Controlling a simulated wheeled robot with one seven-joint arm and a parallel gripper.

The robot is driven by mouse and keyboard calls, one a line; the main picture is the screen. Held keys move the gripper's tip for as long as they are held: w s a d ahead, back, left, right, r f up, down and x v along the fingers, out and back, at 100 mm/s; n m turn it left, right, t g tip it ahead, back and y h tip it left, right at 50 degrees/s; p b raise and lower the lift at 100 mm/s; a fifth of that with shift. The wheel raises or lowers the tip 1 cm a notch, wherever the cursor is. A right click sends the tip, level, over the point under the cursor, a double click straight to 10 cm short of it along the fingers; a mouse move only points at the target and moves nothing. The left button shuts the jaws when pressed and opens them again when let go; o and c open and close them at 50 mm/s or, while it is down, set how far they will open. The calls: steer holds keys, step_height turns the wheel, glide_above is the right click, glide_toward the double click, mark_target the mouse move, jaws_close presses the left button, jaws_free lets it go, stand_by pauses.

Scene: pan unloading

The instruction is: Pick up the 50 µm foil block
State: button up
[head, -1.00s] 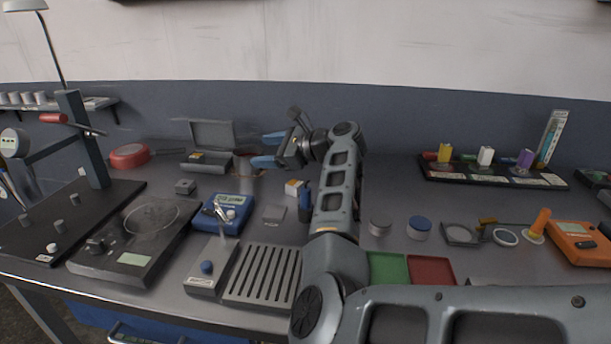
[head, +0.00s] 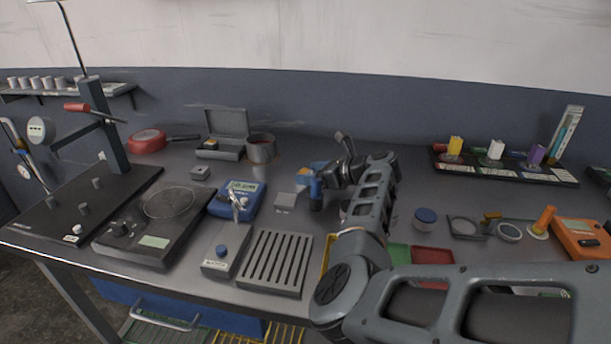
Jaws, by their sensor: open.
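I cannot read any label that marks the 50 µm foil block. My gripper (head: 311,179) is open, with blue fingers, over the middle of the bench and well left of that tray. A small white and orange block seen here earlier is now mostly hidden at the fingers. I cannot tell whether the fingers touch it.
A blue meter (head: 222,208), a hotplate (head: 140,226) and a slotted rack (head: 274,262) stand left of my arm. Behind are a grey pot (head: 261,150) and an open case (head: 226,123).

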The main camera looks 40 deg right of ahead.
steer(key=shift+x, duration=0.95)
steer(key=c, duration=1.1)
